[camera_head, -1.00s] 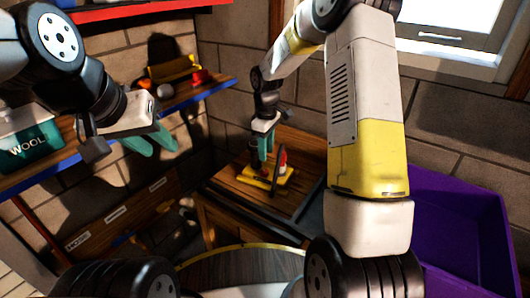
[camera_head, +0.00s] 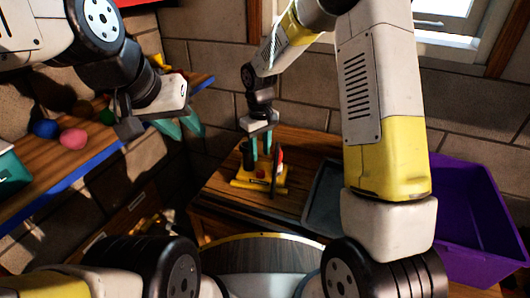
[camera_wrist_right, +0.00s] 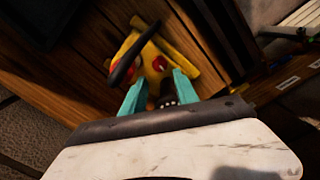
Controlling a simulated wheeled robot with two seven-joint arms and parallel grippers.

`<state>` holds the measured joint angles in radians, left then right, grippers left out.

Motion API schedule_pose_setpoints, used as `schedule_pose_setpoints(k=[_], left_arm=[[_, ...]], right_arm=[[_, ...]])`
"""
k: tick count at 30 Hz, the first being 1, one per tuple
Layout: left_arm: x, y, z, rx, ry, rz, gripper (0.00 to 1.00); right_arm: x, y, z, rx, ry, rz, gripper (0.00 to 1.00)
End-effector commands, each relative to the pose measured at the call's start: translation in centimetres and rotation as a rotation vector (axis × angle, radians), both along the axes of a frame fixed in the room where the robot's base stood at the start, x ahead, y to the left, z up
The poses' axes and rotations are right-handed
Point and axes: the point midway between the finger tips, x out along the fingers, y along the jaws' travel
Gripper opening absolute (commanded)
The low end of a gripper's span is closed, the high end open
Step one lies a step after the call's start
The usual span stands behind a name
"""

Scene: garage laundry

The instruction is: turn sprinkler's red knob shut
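The yellow sprinkler (camera_head: 246,184) lies on the wooden bench top, with a dark upright bar across it. It also shows in the right wrist view (camera_wrist_right: 180,45). A small red knob (camera_wrist_right: 158,63) shows on its yellow body there, just beyond and between my fingertips. My right gripper (camera_head: 261,158) points down over the sprinkler. Its teal fingers are apart in the right wrist view (camera_wrist_right: 159,90), with a dark ribbed part between them. Whether a finger touches the sprinkler is unclear. My left gripper (camera_head: 182,127) is open and empty, left of the bench near the shelf.
A grey tray (camera_head: 323,195) is right of the sprinkler, and a purple bin (camera_head: 465,215) stands farther right. A blue-edged shelf (camera_head: 55,180) with several balls is at left. The brick wall is close behind the bench.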

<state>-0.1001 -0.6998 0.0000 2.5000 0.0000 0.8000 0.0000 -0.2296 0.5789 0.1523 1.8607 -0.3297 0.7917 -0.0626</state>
Motion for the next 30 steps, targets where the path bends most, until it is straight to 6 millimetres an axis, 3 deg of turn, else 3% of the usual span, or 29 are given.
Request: schedule_pose_setpoints(k=[5, 16, 28, 30], left_arm=[[0.0, 0.0, 0.0, 0.000, 0.000, 0.000, 0.36], [0.0, 0.0, 0.0, 0.000, 0.000, 0.000, 0.36], [0.0, 0.0, 0.0, 0.000, 0.000, 0.000, 0.36], [0.0, 0.0, 0.0, 0.000, 0.000, 0.000, 0.36]], right_arm=[[-0.2, 0.1, -1.4, -0.002, 0.004, -0.004, 0.36], [-0.1, 0.1, -6.9, -0.001, 0.003, -0.003, 0.36], [-0.1, 0.1, -7.8, 0.000, 0.000, -0.004, 0.36], [-0.1, 0.1, -7.8, 0.000, 0.000, -0.004, 0.24]])
